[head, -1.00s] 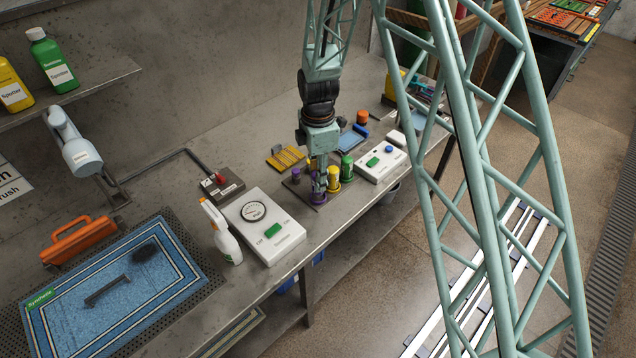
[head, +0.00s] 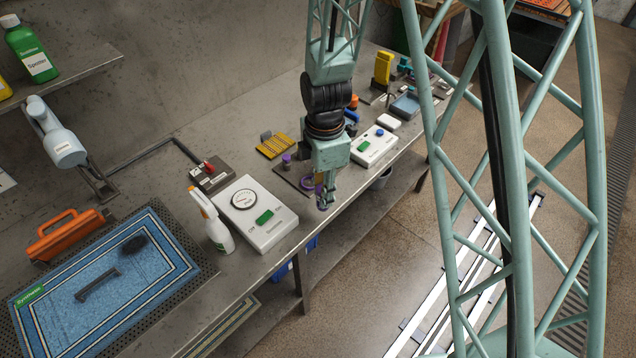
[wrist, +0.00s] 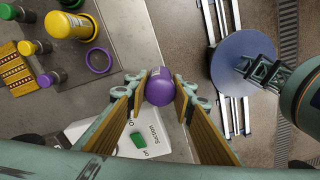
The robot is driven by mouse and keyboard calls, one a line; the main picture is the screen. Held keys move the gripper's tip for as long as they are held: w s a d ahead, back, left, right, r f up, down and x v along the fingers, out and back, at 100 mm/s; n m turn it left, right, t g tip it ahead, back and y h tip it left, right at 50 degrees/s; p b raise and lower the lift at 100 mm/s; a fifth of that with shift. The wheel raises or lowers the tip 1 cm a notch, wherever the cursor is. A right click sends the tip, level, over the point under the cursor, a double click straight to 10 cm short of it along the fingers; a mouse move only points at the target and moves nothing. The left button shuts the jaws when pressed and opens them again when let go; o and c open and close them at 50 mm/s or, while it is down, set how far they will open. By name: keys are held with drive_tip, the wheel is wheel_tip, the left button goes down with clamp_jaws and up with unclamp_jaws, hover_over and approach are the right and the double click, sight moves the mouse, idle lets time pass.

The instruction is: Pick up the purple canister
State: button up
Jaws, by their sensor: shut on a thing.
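The purple canister (wrist: 159,90) sits between the two fingers of my gripper (head: 325,198) in the wrist view, its round purple top toward the camera. The fingers are shut on it from both sides. It appears above the bench's front edge, clear of the dark board (wrist: 88,98). In the head view my gripper hangs near that edge, and the fingers and wrist largely hide the canister. A purple ring (wrist: 98,60) lies on the board in the wrist view, with nothing standing in it.
A yellow canister (wrist: 70,25) and several smaller capped ones stand on the board. A white box with a green switch (head: 262,217) and a spray bottle (head: 211,222) stand left of my gripper. Open floor (head: 400,255) lies beyond the bench edge.

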drive_tip(key=shift+s+d+r, duration=0.1)
drive_tip(key=shift+s+d, duration=0.1)
drive_tip(key=shift+s, duration=0.4)
drive_tip(key=shift+s+d, duration=0.15)
drive_tip(key=shift+s, duration=0.4)
drive_tip(key=shift+o, duration=0.6)
drive_tip(key=shift+w+d+m+b, duration=0.25)
drive_tip(key=shift+w+m+b, duration=0.05)
drive_tip(key=shift+w+m, duration=0.2)
drive_tip(key=shift+w+d+m+b, duration=0.25)
drive_tip(key=shift+w+m+b, duration=0.05)
drive_tip(key=shift+w+m, duration=0.2)
drive_tip(key=w+d+r+m+b, duration=0.3)
drive_tip(key=w+d+m+b, duration=0.5)
drive_tip(key=w+d+m, duration=0.7)
drive_tip(key=m, duration=0.4)
drive_tip(key=shift+r+m, duration=0.15)
drive_tip(key=shift+m, duration=0.15)
drive_tip(key=shift+w, duration=0.2)
